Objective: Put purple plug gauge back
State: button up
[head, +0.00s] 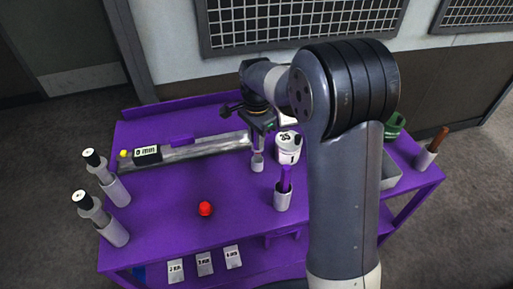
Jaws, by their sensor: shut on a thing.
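My gripper (260,127) is above the middle of the purple bench, pointing down, in the head view. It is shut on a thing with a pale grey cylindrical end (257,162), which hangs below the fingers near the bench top. The fingers hide its upper part, so its handle colour is unclear. I cannot tell which of these two is the purple plug gauge.
A long grey bar (205,151) with a "0 mm" label lies behind. A white numbered cylinder (288,148) stands close right of my gripper. Two grey holders (116,192) (113,234) stand left. A red ball (205,209) lies in front, with clear bench around it.

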aim_at(256, 149)
jog(key=shift+f+p, duration=0.3)
jog(key=shift+f, duration=2)
jog(key=shift+f, duration=0.3)
jog(key=o, duration=0.9)
jog(key=shift+r, duration=0.1)
jog(key=shift+r, duration=0.35)
notch_tip(256, 149, up, 12)
jog(key=shift+f+b, duration=0.15)
jog(key=shift+b, duration=0.4)
